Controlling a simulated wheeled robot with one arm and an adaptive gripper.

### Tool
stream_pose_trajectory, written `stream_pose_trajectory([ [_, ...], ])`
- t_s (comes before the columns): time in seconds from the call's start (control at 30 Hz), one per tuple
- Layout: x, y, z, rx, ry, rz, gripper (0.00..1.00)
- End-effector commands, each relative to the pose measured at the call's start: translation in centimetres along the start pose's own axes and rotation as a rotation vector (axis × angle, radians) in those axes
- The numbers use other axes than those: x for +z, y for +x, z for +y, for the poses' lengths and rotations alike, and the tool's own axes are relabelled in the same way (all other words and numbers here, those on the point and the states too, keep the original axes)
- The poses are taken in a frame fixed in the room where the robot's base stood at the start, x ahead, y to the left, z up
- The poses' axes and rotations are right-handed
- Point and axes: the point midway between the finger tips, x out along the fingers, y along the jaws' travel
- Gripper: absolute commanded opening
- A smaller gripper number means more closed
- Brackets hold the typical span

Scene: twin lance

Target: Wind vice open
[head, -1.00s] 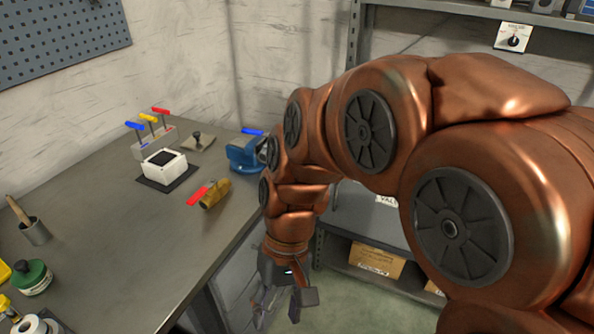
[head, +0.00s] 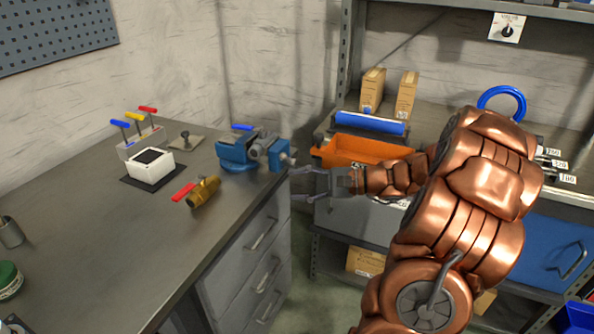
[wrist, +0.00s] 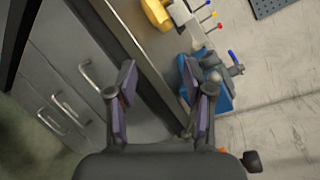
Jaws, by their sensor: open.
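The blue vice (head: 240,155) stands at the right rear corner of the workbench, with its grey screw end facing right toward my gripper. A blue-ended bar shows above it. In the wrist view the vice (wrist: 218,92) lies beyond the right finger, which hides part of it. My gripper (head: 298,184) is open and empty, just right of the bench edge and close to the vice's screw end, apart from it as far as I can tell.
A brass valve with a red handle (head: 205,192) lies on the workbench (head: 130,235) in front of the vice. A white box (head: 152,163) and a rack of coloured handles (head: 140,140) stand left. An orange bin (head: 360,150) sits on the shelf behind my arm.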

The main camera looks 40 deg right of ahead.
Motion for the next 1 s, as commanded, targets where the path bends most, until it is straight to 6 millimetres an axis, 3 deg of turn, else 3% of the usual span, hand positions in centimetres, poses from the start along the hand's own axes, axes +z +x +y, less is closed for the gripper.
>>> stream_pose_trajectory([
  [0.03, -2.2, -1.9, -0.2, -0.068, 0.017, 0.031, 0.52],
  [0.13, -5.1, -4.9, -1.1, -0.174, 0.034, 0.077, 0.52],
  [0.27, -7.1, -7.6, -1.7, -0.257, 0.042, 0.117, 0.52],
  [0.4, -8.0, -8.7, -1.9, -0.292, 0.046, 0.134, 0.52],
  [0.57, -8.2, -7.7, -2.3, -0.295, 0.047, 0.134, 0.52],
  [1.0, -9.1, -0.7, -4.3, -0.291, 0.048, 0.132, 0.52],
])
